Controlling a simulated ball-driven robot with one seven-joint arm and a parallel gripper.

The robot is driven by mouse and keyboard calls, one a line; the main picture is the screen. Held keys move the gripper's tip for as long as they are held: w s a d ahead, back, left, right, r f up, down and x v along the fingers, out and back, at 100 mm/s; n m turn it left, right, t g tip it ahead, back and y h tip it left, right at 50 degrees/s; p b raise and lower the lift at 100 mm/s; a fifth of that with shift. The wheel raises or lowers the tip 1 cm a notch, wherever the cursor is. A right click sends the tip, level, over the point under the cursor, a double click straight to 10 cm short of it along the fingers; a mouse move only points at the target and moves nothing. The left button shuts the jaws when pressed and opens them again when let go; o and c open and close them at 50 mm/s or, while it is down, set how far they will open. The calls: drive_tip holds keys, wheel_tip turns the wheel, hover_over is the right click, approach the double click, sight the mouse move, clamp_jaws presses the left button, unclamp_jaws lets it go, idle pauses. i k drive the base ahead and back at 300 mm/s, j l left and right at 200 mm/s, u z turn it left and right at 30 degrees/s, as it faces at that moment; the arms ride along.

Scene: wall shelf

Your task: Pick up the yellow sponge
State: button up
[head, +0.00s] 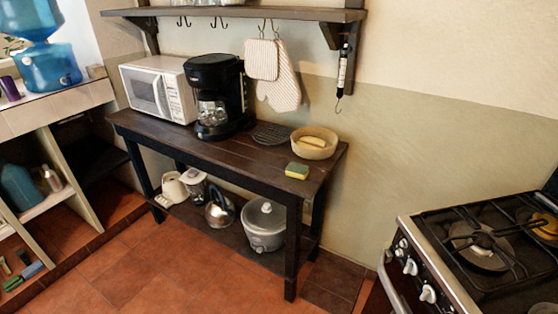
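The yellow sponge (297,170) has a green layer along its side. It lies flat on the dark wooden table (240,158), close to the front edge at the right end. A round tan bowl (326,150) stands just behind it to the right, with a pale yellow item (313,141) inside. The sponge is fully visible, with nothing on top of it. My gripper does not show in the head view.
A black coffee maker (217,98), white microwave (158,90) and dark round trivet (271,133) share the table. A shelf (250,13) with hanging mitts (279,85) is above. A stove (480,245) stands at right. The tiled floor (170,275) in front is clear.

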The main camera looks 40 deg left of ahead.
sight(296, 170)
drive_tip(key=u, duration=1.15)
